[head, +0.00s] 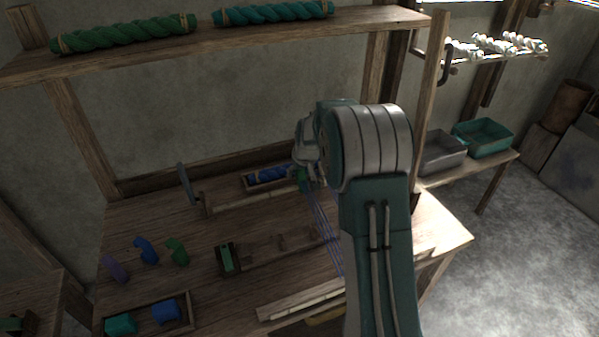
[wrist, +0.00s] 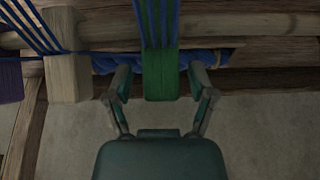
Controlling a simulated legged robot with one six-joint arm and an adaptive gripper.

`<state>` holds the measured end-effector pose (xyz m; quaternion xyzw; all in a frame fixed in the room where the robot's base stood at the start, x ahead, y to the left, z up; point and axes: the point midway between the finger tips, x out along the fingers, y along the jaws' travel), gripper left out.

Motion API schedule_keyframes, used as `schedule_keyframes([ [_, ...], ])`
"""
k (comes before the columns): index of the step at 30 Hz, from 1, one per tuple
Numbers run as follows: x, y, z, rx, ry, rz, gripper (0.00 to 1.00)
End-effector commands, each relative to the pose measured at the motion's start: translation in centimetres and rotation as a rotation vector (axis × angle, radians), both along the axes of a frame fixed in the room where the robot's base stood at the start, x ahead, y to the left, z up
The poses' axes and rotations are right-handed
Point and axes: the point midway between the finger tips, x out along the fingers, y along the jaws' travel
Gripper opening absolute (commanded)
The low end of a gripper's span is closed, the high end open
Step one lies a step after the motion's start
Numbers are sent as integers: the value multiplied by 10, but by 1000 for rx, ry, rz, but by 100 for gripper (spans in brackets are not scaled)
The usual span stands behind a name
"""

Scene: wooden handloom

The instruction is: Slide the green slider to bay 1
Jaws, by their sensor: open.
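A green block (wrist: 161,76), which looks like the green slider, stands between the two fingers of my gripper (wrist: 160,70) in the wrist view. Blue threads run up from it. My gripper is open, with a gap on each side of the block. In the head view, my gripper (head: 309,172) is at the back of the loom table, and the green block (head: 303,180) shows beside it, partly hidden by my arm. Another green piece (head: 227,258) sits in a wooden holder at the left end of a rail. I cannot make out any bay number.
A wooden post (wrist: 67,80) and a purple piece (wrist: 10,82) stand left of the block in the wrist view. A tray with a blue twisted hank (head: 268,175) lies left of my gripper. Blue threads (head: 325,228) cross the table (head: 150,218).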

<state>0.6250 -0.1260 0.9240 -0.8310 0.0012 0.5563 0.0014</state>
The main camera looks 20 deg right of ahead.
Motion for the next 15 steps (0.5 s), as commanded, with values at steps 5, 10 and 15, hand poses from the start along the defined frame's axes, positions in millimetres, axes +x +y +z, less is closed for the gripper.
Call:
schedule_keyframes([
  [5, 1, 0, -1, 0, -1, 0, 71],
  [10, 1, 0, -1, 0, -1, 0, 40],
  [15, 1, 0, -1, 0, -1, 0, 0],
])
